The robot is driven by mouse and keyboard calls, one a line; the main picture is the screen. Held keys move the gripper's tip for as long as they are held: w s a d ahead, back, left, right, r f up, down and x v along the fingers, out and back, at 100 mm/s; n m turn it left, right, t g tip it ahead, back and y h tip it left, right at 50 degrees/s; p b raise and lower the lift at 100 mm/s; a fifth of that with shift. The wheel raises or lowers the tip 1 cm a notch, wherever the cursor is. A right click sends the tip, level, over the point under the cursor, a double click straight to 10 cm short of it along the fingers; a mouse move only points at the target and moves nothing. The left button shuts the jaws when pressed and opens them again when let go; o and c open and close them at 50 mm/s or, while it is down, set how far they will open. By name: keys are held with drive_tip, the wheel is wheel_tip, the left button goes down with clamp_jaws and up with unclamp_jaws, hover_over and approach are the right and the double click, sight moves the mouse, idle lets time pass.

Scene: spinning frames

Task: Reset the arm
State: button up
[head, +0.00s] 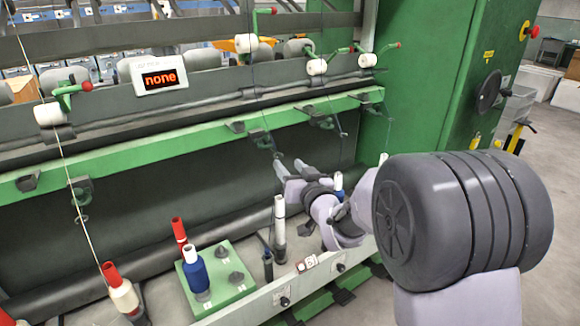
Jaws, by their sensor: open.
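My gripper (289,168) is at the end of my arm, which reaches in from the right. It hangs in front of the dark lower panel of the spinning frame (200,145), below the green rail. Its two pale fingers point up and to the left and stand apart. I see nothing between them. The arm is bent, and its big dark joint covers part of the right side of the view.
A green tray (228,288) holds a blue bobbin (196,272). A red-topped bobbin (122,290) stands left. A display (160,80) reads "none". Floor is open at right.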

drive_tip(key=s+d+r+m+g+h, duration=0.25)
drive_tip(key=s+d, duration=0.35)
drive_tip(key=s, duration=0.4)
drive_tip(key=s+d+r+m+g+h, duration=0.1)
drive_tip(key=s+d+m+g+h, duration=0.25)
drive_tip(key=s+d, duration=0.45)
drive_tip(key=s+a+f+g, duration=0.1)
drive_tip(key=s+f+g, duration=0.1)
drive_tip(key=s, duration=0.9)
drive_tip(key=s+a+f+g+y, duration=0.1)
drive_tip(key=s+a+f+g, duration=0.1)
drive_tip(key=s, duration=0.9)
drive_tip(key=shift+s+a+f+m, duration=0.15)
drive_tip(key=shift+s+f+m, duration=0.2)
drive_tip(key=shift+f, duration=0.45)
